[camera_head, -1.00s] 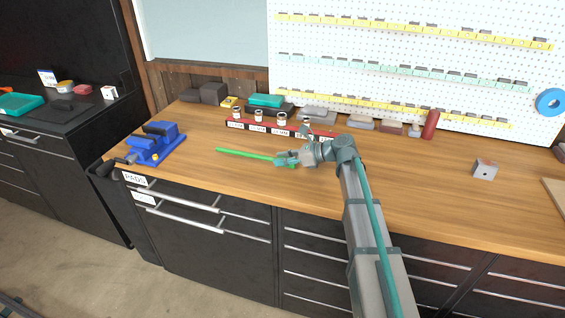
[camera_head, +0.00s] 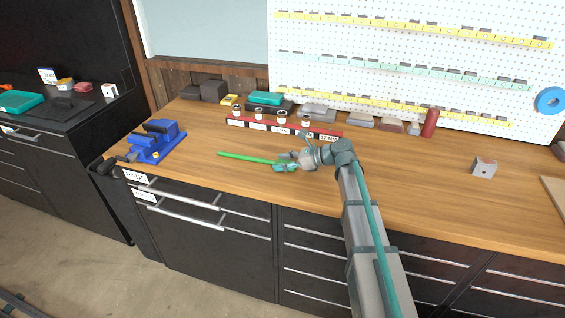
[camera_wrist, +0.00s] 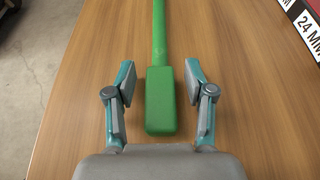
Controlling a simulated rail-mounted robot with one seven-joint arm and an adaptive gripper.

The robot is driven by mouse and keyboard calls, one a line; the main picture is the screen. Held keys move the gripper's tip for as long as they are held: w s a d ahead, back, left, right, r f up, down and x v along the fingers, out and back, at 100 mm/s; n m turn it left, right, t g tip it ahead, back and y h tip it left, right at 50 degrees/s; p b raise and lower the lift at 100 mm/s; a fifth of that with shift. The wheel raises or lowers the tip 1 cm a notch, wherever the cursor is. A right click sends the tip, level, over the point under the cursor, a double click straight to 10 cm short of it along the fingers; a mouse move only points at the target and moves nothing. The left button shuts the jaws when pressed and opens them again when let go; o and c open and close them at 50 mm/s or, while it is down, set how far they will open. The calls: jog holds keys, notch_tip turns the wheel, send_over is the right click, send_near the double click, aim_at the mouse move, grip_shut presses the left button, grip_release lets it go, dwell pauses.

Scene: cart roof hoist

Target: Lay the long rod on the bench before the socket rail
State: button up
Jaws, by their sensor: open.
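The long green rod (camera_head: 243,156) lies on the wooden bench (camera_head: 230,184) in front of the red socket rail (camera_head: 328,132). In the wrist view the rod's thicker block-shaped end (camera_wrist: 160,100) is between my gripper's fingers, with bare bench on both sides of it. My gripper (camera_head: 286,163) is open around that end, and neither finger touches it. It also shows in the wrist view (camera_wrist: 160,92). The rod's thin shaft runs away from my gripper toward the left in the head view. The socket rail carries several sockets and white size labels.
A blue vise (camera_head: 155,142) stands at the bench's left end. Teal and grey boxes stand behind the rail, with a red cylinder (camera_head: 430,123) to the right. A grey block (camera_head: 484,167) sits on the right, and the bench between is mostly clear.

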jog(key=shift+r, duration=0.1)
jog(key=b+v, duration=0.2)
jog(key=v, duration=0.9)
jog(key=shift+d+b, duration=0.15)
jog(key=shift+b, duration=0.2)
jog(key=shift+s+d+r, duration=0.1)
jog(key=shift+d+r, duration=0.1)
jog(key=shift+d, duration=0.15)
jog(key=shift+s, duration=0.1)
